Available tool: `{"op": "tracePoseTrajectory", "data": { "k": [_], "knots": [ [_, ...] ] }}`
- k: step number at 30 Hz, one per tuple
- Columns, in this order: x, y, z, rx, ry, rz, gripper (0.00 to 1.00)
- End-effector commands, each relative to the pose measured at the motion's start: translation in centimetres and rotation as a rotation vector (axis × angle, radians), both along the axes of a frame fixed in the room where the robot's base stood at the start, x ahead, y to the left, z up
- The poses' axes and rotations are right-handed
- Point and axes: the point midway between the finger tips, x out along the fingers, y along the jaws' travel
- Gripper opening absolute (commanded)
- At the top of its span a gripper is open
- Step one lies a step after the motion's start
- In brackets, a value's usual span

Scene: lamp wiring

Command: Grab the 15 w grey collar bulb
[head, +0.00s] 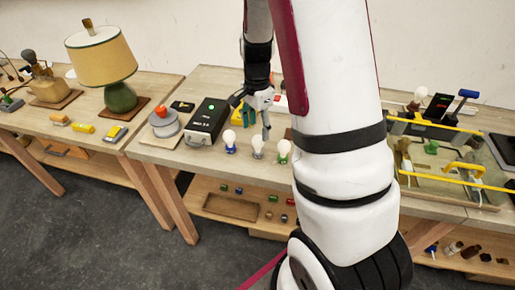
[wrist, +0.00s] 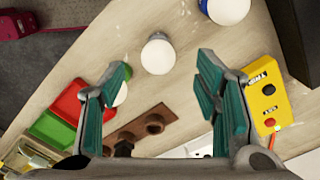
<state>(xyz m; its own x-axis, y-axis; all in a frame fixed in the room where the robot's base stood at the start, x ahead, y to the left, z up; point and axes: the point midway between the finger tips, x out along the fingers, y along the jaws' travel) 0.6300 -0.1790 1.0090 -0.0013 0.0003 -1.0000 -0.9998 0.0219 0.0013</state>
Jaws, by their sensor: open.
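Three white bulbs stand in a row on the middle table. The middle one, the grey collar bulb (head: 257,147), has a blue collar bulb (head: 229,139) to its left and a green collar bulb (head: 284,150) to its right. No wattage marking is readable. My gripper (head: 252,117) is open and empty, above and just behind the row. In the wrist view the middle bulb (wrist: 158,54) shows as a round white top ahead of the gap between my fingertips (wrist: 164,68). The green collar bulb (wrist: 121,93) is partly hidden by the left finger; the blue one (wrist: 228,9) is at the top.
A black box (head: 207,120) with a green light stands left of the bulbs. A yellow button box (wrist: 268,99) is right of my fingers in the wrist view. A brown socket strip (wrist: 140,128) and red and green blocks lie nearby. A lamp (head: 103,62) stands far left.

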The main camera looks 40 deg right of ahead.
Motion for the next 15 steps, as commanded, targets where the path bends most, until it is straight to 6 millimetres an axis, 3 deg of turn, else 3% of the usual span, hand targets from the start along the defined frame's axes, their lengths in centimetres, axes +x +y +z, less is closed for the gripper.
{"op": "tracePoseTrajectory", "data": {
  "k": [8, 15],
  "knots": [
    [-0.2, -0.1, -2.0, 0.001, 0.002, 0.000, 0.57],
    [-0.3, -0.2, -5.2, 0.001, 0.002, 0.000, 0.57]
  ]
}}
